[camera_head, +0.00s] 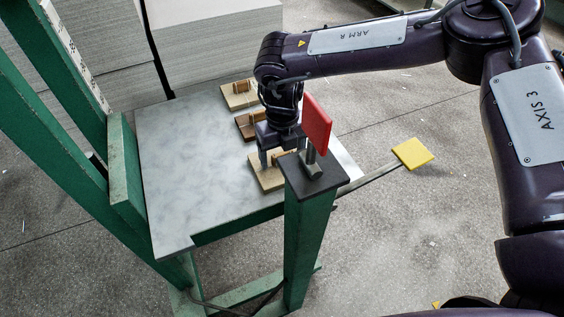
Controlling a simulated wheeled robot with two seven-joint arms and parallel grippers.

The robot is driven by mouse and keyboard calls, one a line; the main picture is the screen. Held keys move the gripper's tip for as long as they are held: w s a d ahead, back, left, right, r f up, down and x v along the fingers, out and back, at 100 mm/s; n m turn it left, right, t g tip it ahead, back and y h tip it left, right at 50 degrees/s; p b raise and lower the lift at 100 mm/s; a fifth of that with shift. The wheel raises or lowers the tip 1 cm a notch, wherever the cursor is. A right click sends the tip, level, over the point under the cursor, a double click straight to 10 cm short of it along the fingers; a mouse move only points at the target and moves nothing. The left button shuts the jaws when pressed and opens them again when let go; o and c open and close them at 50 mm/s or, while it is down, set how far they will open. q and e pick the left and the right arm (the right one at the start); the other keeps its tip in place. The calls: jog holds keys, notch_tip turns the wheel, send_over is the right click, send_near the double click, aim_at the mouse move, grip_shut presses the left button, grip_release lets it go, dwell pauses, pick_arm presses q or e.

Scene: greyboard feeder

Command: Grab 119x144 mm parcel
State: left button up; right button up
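Three small parcels, each a flat board with a raised wooden piece on top, lie in a row on the grey table: a pale far one (239,96), a browner middle one (246,127) and a pale near one (267,179). No sizes are readable, so I cannot tell which is 119x144 mm. My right gripper (277,157) points down at the near parcel, with its fingers around the raised piece. Whether they touch or grip it is unclear. The red plate and post partly hide this spot. My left gripper is not in view.
The grey tabletop (190,165) is clear on its left. A green post (305,225) with a red plate (316,124) stands close beside my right gripper. A yellow plate (412,153) sticks out at right. Stacks of grey board (215,45) stand behind. Green frame beams (75,150) rise at left.

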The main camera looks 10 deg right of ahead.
jog(key=c, duration=1.4)
jog(key=shift+r, duration=0.1)
